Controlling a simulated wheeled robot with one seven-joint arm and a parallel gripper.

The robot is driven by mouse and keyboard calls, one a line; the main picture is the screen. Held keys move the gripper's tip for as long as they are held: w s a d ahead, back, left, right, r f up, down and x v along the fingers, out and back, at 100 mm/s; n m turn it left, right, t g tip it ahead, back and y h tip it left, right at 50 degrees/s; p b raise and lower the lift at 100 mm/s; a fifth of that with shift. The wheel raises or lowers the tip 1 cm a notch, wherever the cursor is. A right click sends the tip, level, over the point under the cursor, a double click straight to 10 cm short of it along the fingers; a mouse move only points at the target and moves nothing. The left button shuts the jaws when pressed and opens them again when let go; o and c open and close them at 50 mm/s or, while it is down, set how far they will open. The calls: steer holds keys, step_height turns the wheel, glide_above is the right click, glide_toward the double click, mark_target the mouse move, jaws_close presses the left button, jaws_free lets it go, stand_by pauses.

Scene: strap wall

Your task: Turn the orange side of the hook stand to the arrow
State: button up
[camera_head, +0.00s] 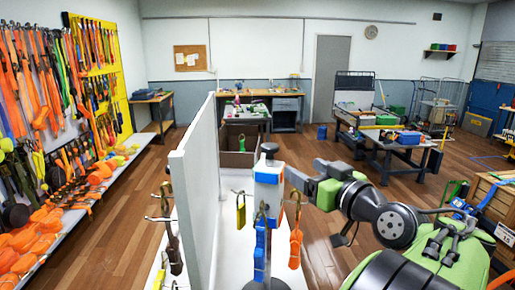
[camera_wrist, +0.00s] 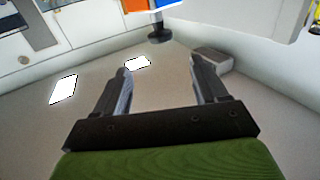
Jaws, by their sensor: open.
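The hook stand (camera_head: 268,192) is upright on the white surface right of the partition. Its post shows a white face with a blue band and an orange strip at its right edge. Hooks on it hold a yellow item (camera_head: 240,212), a blue strap (camera_head: 260,240) and an orange strap (camera_head: 295,248). In the wrist view the stand's dark foot (camera_wrist: 159,34) is at the top, with orange and blue above it. My gripper (camera_wrist: 159,65) is open and empty, its fingers pointing toward the stand and apart from it. I cannot make out the arrow.
A white partition (camera_head: 203,165) stands left of the hook stand, with more hooks and straps on its other side. A grey block (camera_wrist: 212,60) lies beside my right finger in the wrist view. White patches (camera_wrist: 63,90) lie at the left. A brown box (camera_head: 238,145) is behind.

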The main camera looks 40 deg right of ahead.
mark_target(271, 146)
steer(key=w+d+p, duration=0.1)
steer(key=w, duration=0.3)
steer(key=w+p, duration=0.2)
steer(key=w, duration=0.3)
steer(key=w+d+p, duration=0.1)
steer(key=w, duration=0.4)
steer(key=shift+w+d+r+p, duration=0.2)
steer(key=shift+d+r+p, duration=0.1)
steer(key=shift+r+p, duration=0.05)
steer(key=shift+w+d+f, duration=0.1)
steer(key=shift+w+d, duration=0.05)
steer(key=shift+w, duration=0.3)
steer(key=shift+s, duration=0.1)
jaws_close()
